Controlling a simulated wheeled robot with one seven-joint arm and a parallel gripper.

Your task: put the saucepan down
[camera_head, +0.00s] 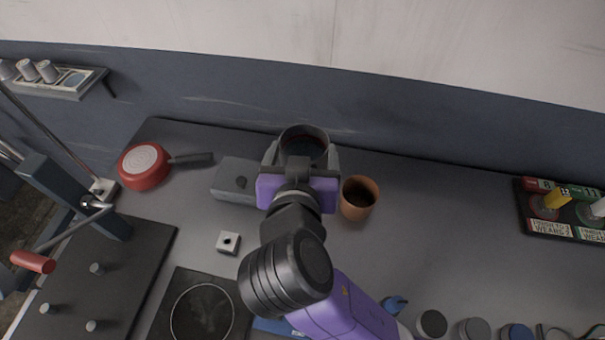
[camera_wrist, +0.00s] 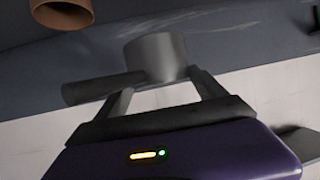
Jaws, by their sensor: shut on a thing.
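A dark grey saucepan (camera_head: 305,131) is between the fingers of my gripper (camera_head: 302,156), near the back edge of the counter in the head view. I look down into its dark opening. My gripper is shut on it. In the wrist view the saucepan (camera_wrist: 156,55) is a grey cylinder with a thick round handle reaching left, between the fingers of my gripper (camera_wrist: 165,86). My wrist hides its lower part in the head view, and I cannot tell whether its base touches the counter.
A brown pot (camera_head: 359,198) stands close right of my gripper; a grey box (camera_head: 237,181) is close left. A red pan (camera_head: 145,167) lies further left, base showing. Counter right of the pot is clear.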

